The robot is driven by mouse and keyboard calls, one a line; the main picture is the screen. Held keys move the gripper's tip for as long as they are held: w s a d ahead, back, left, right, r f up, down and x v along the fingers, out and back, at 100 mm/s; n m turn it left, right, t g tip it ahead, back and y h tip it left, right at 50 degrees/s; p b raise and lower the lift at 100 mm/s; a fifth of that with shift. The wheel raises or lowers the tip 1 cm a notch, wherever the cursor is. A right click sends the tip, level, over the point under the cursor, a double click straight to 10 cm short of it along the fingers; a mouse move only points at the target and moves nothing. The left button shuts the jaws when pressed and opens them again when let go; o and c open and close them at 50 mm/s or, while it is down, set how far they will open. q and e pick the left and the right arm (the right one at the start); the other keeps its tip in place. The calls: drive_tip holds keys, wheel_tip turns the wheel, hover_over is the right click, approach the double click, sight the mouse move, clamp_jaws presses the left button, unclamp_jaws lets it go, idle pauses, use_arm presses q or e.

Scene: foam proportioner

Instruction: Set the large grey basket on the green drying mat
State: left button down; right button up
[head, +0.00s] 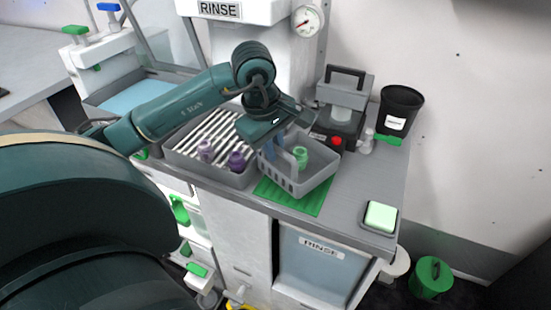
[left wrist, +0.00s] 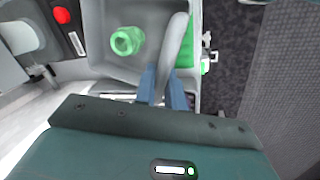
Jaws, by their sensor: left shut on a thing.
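The large grey basket (head: 322,178) is over the green drying mat (head: 296,198) near the counter's front edge. A strip of mat shows in front of the basket, and I cannot tell whether its base touches the mat. My left gripper (head: 284,154) is shut on the basket's handle. In the left wrist view its blue fingers (left wrist: 163,88) pinch the curved handle (left wrist: 174,50), and a green part of the mat (left wrist: 187,54) shows beside it. A green ring-shaped item (head: 300,155) lies inside the basket. My right gripper is not in view.
A ribbed grey tray (head: 184,157) with two purple items stands just left of the basket. A dark device with a red button (head: 336,141), a small bottle (head: 366,142) and a black bin (head: 397,108) stand behind. A pale green pad (head: 380,216) lies at right.

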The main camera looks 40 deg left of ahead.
use_arm(q)
drive_tip(key=x, duration=0.3)
drive_tip(key=shift+s+f, duration=0.1)
drive_tip(key=shift+s, duration=0.25)
drive_tip(key=c, duration=1.5)
unclamp_jaws()
drive_tip(key=v, duration=1.2)
